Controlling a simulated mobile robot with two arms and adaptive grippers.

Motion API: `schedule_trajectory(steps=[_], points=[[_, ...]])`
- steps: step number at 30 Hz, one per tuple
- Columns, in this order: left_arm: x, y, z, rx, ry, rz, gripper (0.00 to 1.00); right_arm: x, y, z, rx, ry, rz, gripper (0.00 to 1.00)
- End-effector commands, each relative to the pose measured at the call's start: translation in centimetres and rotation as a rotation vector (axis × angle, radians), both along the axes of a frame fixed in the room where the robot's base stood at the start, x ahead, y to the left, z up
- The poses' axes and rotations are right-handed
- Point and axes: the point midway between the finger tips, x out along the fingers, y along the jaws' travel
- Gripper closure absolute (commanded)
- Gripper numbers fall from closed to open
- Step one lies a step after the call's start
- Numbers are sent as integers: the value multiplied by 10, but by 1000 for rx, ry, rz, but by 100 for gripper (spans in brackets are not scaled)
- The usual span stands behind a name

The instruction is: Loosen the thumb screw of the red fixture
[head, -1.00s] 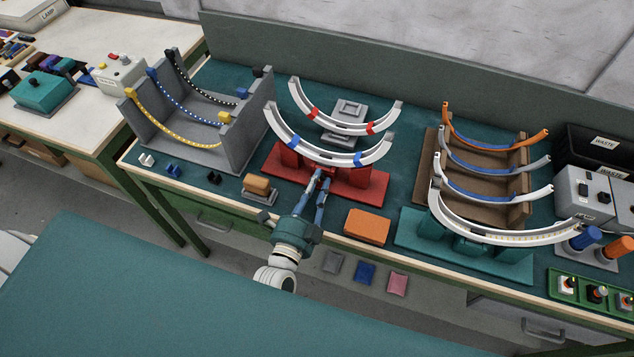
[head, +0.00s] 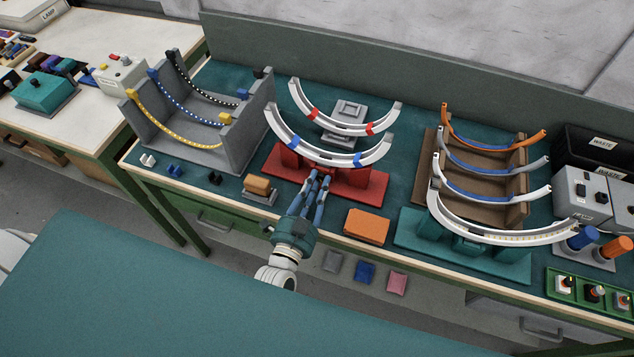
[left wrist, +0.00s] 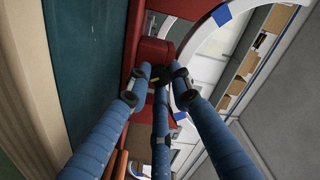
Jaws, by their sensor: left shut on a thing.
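The red fixture (head: 362,187) stands on the bench and carries a white arc with blue bands (head: 340,160). My left gripper (head: 320,176) is at its front face, with three blue fingers closed together there. In the left wrist view the fingertips (left wrist: 160,74) meet against the red fixture (left wrist: 153,50). They are shut on the thumb screw, which the fingers mostly hide. My right gripper is not in view.
A grey rack (head: 247,135) with beaded arcs is at the left. An orange block (head: 367,227) lies right of my wrist, and a yellow-orange block (head: 257,185) left of it. A teal fixture (head: 508,262) with a white arc stands at the right.

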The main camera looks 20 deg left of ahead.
Motion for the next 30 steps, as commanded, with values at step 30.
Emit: schedule_trajectory(steps=[30], points=[[1, 0, 0, -966, 31, -1, 100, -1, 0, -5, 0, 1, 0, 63]])
